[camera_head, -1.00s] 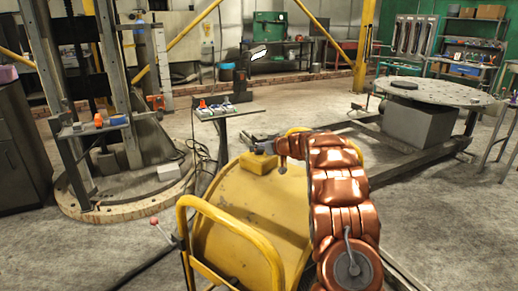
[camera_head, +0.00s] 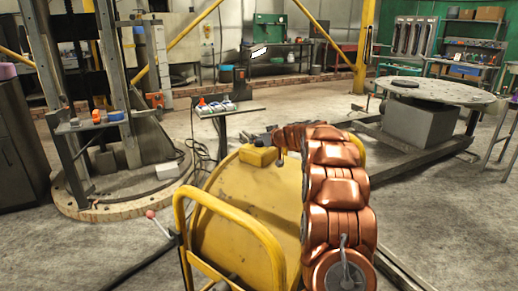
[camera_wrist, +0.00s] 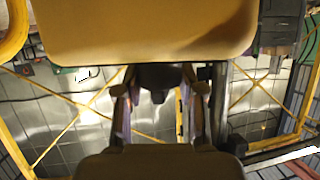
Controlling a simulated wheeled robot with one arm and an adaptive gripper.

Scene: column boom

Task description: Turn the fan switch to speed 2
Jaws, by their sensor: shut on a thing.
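In the wrist view a tan-yellow box (camera_wrist: 150,30) fills the top, with a dark knob (camera_wrist: 158,76) just below its edge. It appears to be the fan switch, but no speed marks are readable. My gripper (camera_wrist: 161,95) has one finger on each side of the knob and is shut on it. In the head view a small yellow box (camera_head: 257,156), likely the same one, sits at the far end of a yellow cart top. My copper-coloured arm reaches its right side; the fingertips and knob cannot be made out there.
The yellow cart (camera_head: 222,235) has a raised tubular rail (camera_head: 240,213) at its front left. A small stand with a tray (camera_head: 232,112) is behind it. A round metal table (camera_head: 440,90) stands at right, a column machine (camera_head: 110,90) at left.

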